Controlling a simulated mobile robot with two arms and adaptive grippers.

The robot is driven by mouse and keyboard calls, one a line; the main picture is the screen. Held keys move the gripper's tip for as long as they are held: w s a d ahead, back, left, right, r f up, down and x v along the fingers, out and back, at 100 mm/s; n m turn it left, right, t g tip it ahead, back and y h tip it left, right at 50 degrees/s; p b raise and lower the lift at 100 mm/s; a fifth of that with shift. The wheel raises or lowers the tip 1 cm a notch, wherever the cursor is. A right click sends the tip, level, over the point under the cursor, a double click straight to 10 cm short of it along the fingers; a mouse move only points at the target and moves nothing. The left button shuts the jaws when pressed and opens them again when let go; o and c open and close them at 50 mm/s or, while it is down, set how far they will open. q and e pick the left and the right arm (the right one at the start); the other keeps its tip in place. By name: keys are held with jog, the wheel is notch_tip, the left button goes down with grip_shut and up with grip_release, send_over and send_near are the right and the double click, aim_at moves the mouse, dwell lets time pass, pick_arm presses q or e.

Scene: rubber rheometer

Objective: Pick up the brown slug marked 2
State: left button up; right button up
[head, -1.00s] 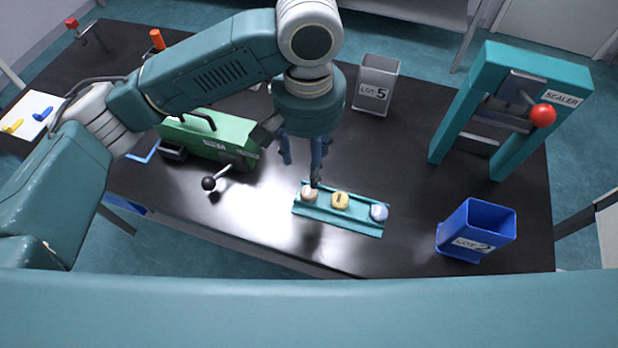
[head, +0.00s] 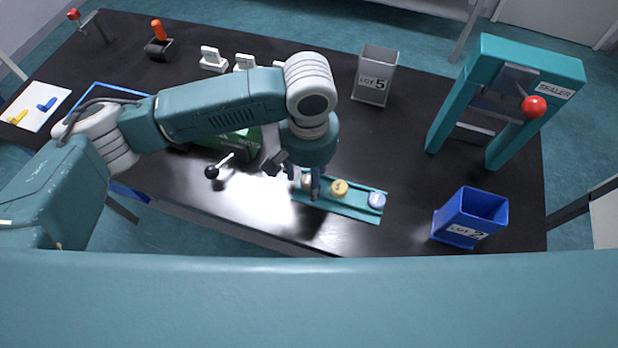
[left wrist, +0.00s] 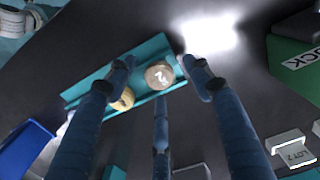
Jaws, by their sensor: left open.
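The teal tray (head: 345,210) lies on the black table and holds a row of three slugs. The brown slug marked 2 (left wrist: 159,74) sits at the tray's left end in the head view, where my gripper partly covers it. A yellow slug (head: 339,187) is in the middle and a pale blue-white slug (head: 376,200) at the right end. My left gripper (head: 304,186) is open, its fingers pointing down over the brown slug. In the left wrist view its three fingers (left wrist: 160,72) spread around that slug, apparently without gripping it; one finger overlaps the yellow slug (left wrist: 124,101).
A blue LOT 2 bin (head: 466,218) stands right of the tray, a grey LOT 5 bin (head: 374,78) behind it. The teal sealer (head: 520,65) with a red knob is at the right. A green machine with a black-knobbed lever (head: 212,171) stands left of my gripper.

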pick_arm(q)
jog(key=c, duration=1)
jog(key=shift+r, duration=0.15)
